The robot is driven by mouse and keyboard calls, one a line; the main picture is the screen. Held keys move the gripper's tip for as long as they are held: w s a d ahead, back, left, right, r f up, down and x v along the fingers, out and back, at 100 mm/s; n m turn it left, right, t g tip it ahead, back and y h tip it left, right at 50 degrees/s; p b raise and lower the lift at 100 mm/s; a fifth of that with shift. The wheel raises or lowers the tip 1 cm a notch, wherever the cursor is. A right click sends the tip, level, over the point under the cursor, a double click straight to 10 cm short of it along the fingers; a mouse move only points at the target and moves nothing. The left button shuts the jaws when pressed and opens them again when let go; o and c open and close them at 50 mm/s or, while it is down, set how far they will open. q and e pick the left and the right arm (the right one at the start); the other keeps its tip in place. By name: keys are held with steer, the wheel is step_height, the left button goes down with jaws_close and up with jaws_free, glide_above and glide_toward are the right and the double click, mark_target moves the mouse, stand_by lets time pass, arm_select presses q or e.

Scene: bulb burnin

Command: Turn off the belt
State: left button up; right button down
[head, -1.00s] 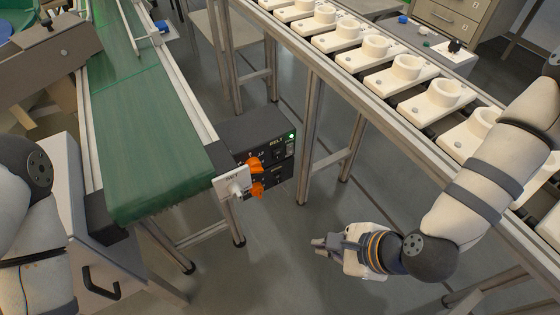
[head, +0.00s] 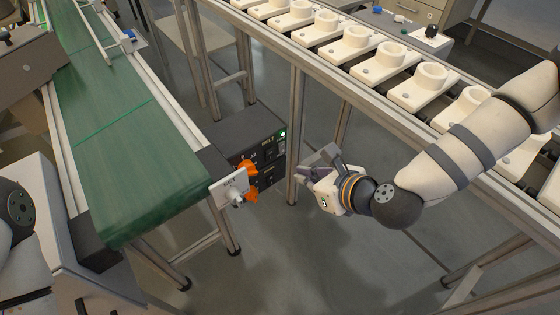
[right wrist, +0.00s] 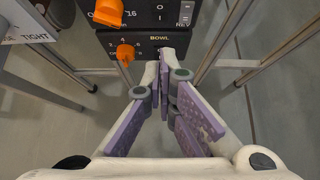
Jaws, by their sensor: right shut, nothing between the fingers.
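The green belt (head: 135,165) runs along the left in the head view. At its near right corner, a black control box (head: 250,148) has a lit green light (head: 283,135) and two orange knobs, an upper one (head: 247,169) and a lower one (head: 250,192). In the right wrist view the lower panel (right wrist: 160,42) reads BOWL; the upper panel shows O and REV marks beside a switch (right wrist: 185,13). My right gripper (head: 305,163) is shut and empty, right of the box and apart from it. My left gripper is out of view.
A white plate with a silver fitting (head: 231,188) stands at the belt's corner, left of the knobs. A rail line with several white sockets (head: 380,60) crosses the upper right. A metal leg (head: 296,140) stands behind my right gripper. Bare floor lies below.

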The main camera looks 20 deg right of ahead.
mark_target(270, 153)
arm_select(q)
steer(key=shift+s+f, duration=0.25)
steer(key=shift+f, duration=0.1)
arm_select(e)
steer(key=shift+w+a+f, duration=0.5)
steer(key=shift+w, duration=0.8)
steer(key=shift+w+a+f, duration=0.5)
steer(key=shift+w, duration=0.85)
steer(key=shift+w+a+f, duration=0.5)
steer(key=shift+w, duration=0.8)
steer(key=shift+w+a+r, duration=0.1)
steer(key=shift+w+r, duration=0.1)
steer(key=shift+w, duration=0.2)
steer(key=shift+r, duration=0.15)
steer(key=shift+r, duration=0.7)
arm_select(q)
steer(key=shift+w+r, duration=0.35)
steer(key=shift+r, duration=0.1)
